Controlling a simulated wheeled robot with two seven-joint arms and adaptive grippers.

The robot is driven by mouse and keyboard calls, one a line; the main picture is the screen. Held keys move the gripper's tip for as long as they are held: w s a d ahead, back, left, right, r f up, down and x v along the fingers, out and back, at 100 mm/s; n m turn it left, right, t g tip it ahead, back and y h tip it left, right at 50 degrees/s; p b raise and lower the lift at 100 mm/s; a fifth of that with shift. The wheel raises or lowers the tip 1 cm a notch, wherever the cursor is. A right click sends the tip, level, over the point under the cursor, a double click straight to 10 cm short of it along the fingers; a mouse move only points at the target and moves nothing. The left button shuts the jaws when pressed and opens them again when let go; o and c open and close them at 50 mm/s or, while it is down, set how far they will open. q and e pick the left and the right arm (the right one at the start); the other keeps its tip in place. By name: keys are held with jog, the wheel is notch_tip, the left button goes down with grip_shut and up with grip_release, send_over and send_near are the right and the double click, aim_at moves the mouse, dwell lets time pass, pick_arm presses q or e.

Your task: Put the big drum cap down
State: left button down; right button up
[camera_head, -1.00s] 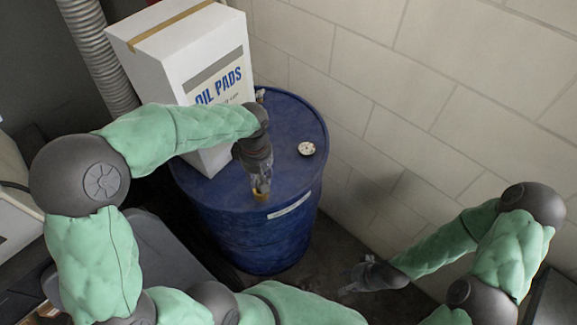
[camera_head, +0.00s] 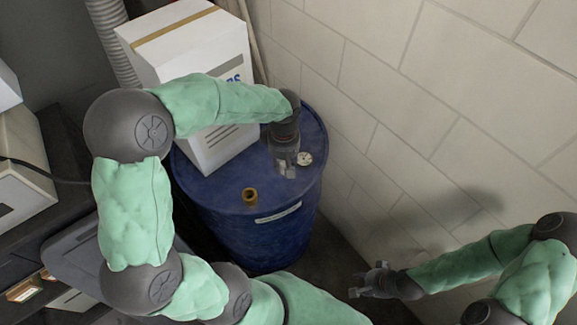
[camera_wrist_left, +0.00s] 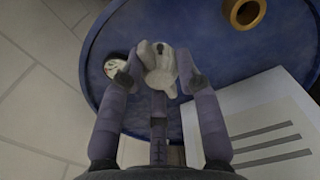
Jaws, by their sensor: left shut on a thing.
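My left gripper (camera_head: 286,172) is shut on a pale grey, lobed thing, which looks like the big drum cap (camera_wrist_left: 160,70). The gripper points down over the right part of the blue drum's top (camera_head: 222,192); whether the cap touches the top I cannot tell. A brass ring-like neck (camera_head: 249,196) stands open near the drum's front edge, also in the left wrist view (camera_wrist_left: 244,12). A small white disc (camera_head: 306,158) lies just right of the gripper. My right gripper (camera_head: 366,281) is open and empty, low right of the drum.
A white oil pads box (camera_head: 190,60) stands on the drum's back left, close to my left forearm. A block wall (camera_head: 400,110) runs behind and right of the drum. The drum top is clear between the neck and the gripper.

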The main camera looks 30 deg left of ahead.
pick_arm(q)
jog(key=w+f, duration=0.1)
jog(key=f, duration=0.1)
jog(key=w+a+f+b, duration=0.1)
jog(key=w+f, duration=0.1)
jog(key=w+a+f, duration=0.1)
jog(key=w+f, duration=0.1)
jog(key=shift+f, duration=0.1)
jog(key=shift+f+b, duration=0.45)
jog(key=shift+f, duration=1)
jog(key=shift+f, duration=0.15)
jog(key=c, duration=0.9)
grip_release()
jog(key=shift+r, duration=0.25)
notch_tip(320, 180, up, 12)
jog(key=shift+f+p, duration=0.1)
jog(key=shift+p, duration=1.1)
